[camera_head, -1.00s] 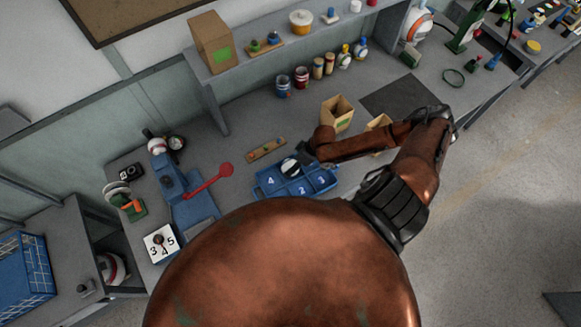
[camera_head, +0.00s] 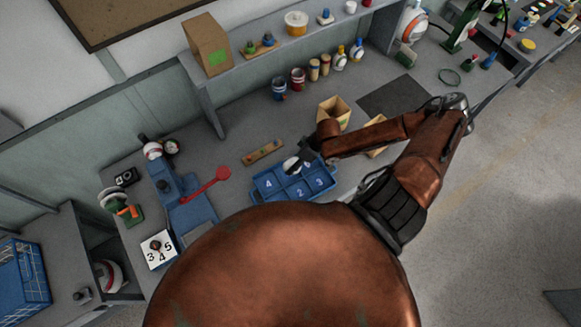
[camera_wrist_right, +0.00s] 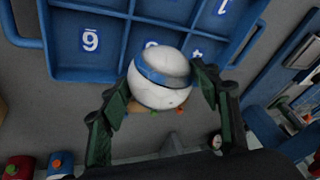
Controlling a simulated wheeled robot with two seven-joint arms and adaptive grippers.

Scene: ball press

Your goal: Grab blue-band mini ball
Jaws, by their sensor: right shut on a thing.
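The mini ball (camera_wrist_right: 160,77) is white with a blue band and sits between the dark green fingers of my right gripper (camera_wrist_right: 158,98). The fingers are shut on it from both sides. In the head view the ball (camera_head: 291,165) shows at the back edge of the blue numbered tray (camera_head: 260,196), partly covered by my right gripper (camera_head: 302,162). In the wrist view it overlaps the rim of the tray (camera_wrist_right: 90,74), and its height above the tray is hard to tell. My left gripper is not in view.
A wooden strip (camera_head: 263,152) lies behind the tray, and an open cardboard box (camera_head: 334,111) stands to its right. A blue press with a red lever (camera_head: 207,185) and a white numbered card (camera_head: 158,249) are at left. Several bottles and cans stand farther back.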

